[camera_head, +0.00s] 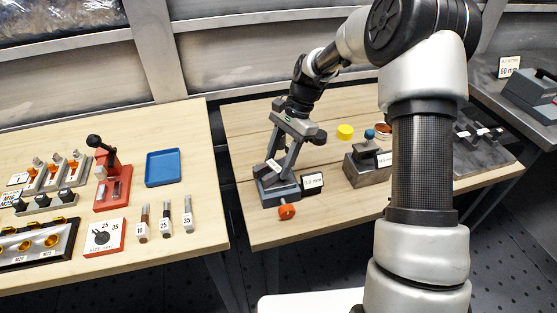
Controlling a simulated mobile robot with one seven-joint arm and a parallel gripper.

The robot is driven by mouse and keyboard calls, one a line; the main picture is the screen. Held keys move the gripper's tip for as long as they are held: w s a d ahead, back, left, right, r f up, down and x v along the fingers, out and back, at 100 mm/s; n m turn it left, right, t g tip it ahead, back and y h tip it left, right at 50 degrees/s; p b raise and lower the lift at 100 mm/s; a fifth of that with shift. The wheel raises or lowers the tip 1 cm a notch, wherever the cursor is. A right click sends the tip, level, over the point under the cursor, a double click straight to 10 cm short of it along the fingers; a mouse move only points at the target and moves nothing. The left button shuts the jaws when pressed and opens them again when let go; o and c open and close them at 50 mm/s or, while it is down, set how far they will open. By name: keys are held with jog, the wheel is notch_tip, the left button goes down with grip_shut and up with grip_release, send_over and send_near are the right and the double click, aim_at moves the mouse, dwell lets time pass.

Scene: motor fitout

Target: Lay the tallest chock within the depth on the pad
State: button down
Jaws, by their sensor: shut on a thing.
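My gripper (276,162) reaches down over a dark grey vise-like fixture (280,194) on the middle table. Its fingers are shut on a small grey piece with a pale label (273,166), which looks like a chock. The piece is at the top of the fixture. I cannot tell whether it touches the pad or hangs just above it, and its label is too small to read. The fixture has a red-orange knob (286,211) at its front and a white label plate (312,182) marked in mm on its right.
A second grey block (368,168) with an mm plate stands to the right, near a yellow cylinder (345,131). Dark blocks (481,132) lie behind my arm. The left table holds a blue tray (163,168), a red press (112,181) and several numbered pieces (165,220).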

jog(key=shift+f, duration=0.15)
jog(key=c, duration=0.9)
grip_release()
jog(key=p+v, duration=0.2)
jog(key=v, duration=1.5)
jog(key=shift+r, duration=0.3)
